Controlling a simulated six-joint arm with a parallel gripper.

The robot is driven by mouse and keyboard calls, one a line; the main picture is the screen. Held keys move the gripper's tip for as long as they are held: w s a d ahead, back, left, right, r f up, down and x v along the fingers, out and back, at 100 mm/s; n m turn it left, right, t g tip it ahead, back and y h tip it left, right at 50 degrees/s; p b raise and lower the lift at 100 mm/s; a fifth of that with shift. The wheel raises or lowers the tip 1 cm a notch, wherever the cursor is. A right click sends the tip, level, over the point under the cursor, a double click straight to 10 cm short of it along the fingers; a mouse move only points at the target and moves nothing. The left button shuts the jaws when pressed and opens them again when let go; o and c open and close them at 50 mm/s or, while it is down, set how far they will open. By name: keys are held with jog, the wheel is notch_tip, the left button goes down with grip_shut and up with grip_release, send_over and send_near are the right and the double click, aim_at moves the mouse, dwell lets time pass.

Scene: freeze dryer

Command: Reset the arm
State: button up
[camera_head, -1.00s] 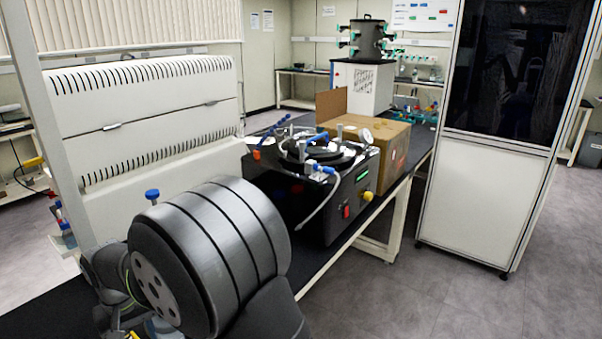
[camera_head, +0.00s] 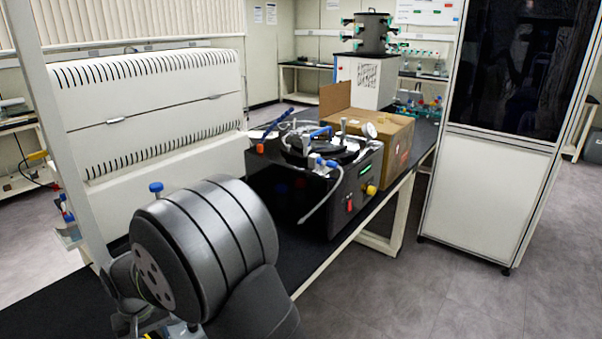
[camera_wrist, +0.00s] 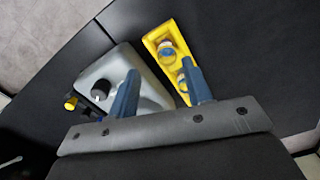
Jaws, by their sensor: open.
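My gripper (camera_wrist: 161,78) shows in the wrist view with two blue fingers spread apart and nothing held between them. Below it on the dark bench top lie a pale grey device (camera_wrist: 128,68) with a black knob, and a yellow rack (camera_wrist: 157,38) holding small round-topped items. The left finger overlaps the grey device in the picture, and the right finger overlaps the near end of the yellow rack. I cannot tell the height of the fingers above them. In the head view my dark arm fills the lower left, and the gripper cannot be made out there.
A black machine (camera_head: 345,190) with a round lid, hoses and a yellow knob stands on the bench (camera_head: 398,205). Behind it is an open cardboard box (camera_head: 385,145). A large white vented unit (camera_head: 160,105) is at left, a tall white cabinet (camera_head: 490,195) at right.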

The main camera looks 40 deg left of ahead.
jog(key=w+d+r, duration=0.6)
jog(key=w, duration=0.3)
jog(key=w+d+f+m, duration=0.2)
jog(key=w+d, duration=0.1)
jog(key=w, duration=0.5)
jog(key=w+d+f+m, duration=0.2)
jog(key=w+d, duration=0.1)
jog(key=w, duration=0.6)
jog(key=w+d+f+m, duration=0.3)
jog(key=w+d, duration=0.6)
jog(key=d, duration=0.3)
jog(key=w+d+f+m, duration=0.3)
jog(key=w+d+f, duration=0.2)
jog(key=w+d, duration=0.5)
jog(key=shift+w+d+f, duration=0.2)
jog(key=shift+w+d, duration=0.1)
jog(key=shift+d, duration=0.65)
